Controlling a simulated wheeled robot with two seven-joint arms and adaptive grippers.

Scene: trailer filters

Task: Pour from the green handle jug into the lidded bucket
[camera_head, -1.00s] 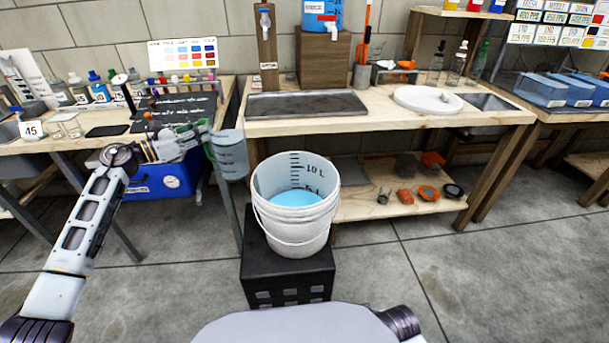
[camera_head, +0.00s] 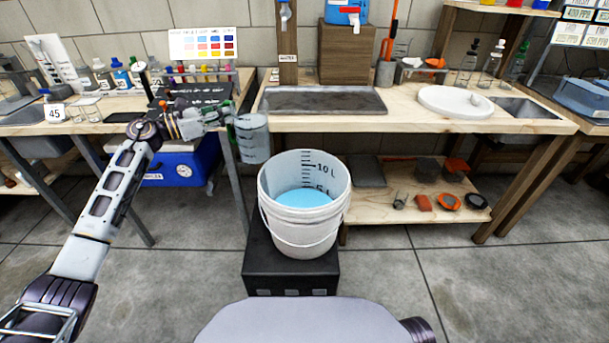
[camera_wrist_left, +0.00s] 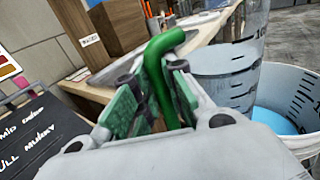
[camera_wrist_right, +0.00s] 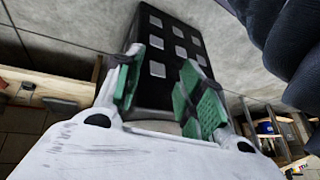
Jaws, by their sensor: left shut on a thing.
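The jug (camera_head: 252,140) is a clear graduated vessel with a green handle, held upright just left of and above the bucket rim. My left gripper (camera_head: 230,120) is shut on its green handle (camera_wrist_left: 160,75); the jug body (camera_wrist_left: 225,65) also shows in the left wrist view. The bucket (camera_head: 303,222) is white, open at the top, marked in litres, with blue liquid (camera_head: 303,198) inside. No lid shows on it. It stands on a black crate (camera_head: 290,275). My right gripper (camera_wrist_right: 160,95) is open and empty, its green pads apart, with the crate (camera_wrist_right: 165,60) beyond it.
Floor at the right front is clear.

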